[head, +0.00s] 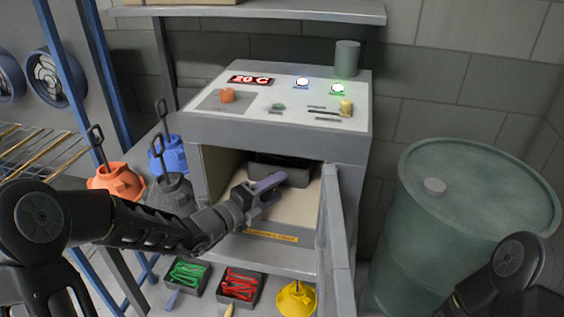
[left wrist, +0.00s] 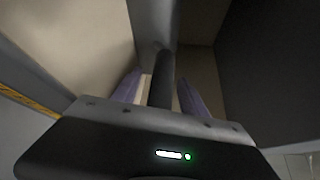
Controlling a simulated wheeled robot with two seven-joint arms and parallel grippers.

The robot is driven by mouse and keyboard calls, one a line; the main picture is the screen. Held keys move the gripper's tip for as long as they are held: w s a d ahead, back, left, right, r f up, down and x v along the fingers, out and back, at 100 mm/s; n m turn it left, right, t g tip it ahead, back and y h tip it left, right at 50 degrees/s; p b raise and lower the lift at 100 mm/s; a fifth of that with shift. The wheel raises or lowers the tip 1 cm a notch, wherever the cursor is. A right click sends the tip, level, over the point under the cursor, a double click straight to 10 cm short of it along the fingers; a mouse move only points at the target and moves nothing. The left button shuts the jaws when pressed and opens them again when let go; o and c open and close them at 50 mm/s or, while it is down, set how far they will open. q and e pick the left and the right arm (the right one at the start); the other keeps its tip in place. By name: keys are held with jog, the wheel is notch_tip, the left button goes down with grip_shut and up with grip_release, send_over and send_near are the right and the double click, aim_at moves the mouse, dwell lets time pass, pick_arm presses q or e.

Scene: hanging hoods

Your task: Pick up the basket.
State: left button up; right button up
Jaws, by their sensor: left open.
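The dark grey basket (head: 292,172) sits inside the open compartment of the grey cabinet (head: 271,145), toward its back. My left gripper (head: 270,190) reaches into the compartment in front of the basket, its pale purple fingers apart. In the left wrist view a dark bar (left wrist: 163,75), which looks like the basket's handle, lies between the two open fingers. I cannot tell whether either finger touches it. Part of the basket is hidden by my gripper in the head view. My right gripper is not in view; only part of the right arm shows at the lower right.
The cabinet door (head: 336,235) stands open to the right of my left gripper. A green drum (head: 470,240) stands at the right. Trays with green (head: 188,275) and red (head: 240,287) contents and a yellow hood (head: 297,300) are below. Orange (head: 116,180) and blue (head: 170,155) hoods are left.

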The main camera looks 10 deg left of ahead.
pick_arm(q)
jog(key=shift+c, duration=0.4)
grip_shut()
dwell(0.9)
jog(key=shift+r, duration=0.1)
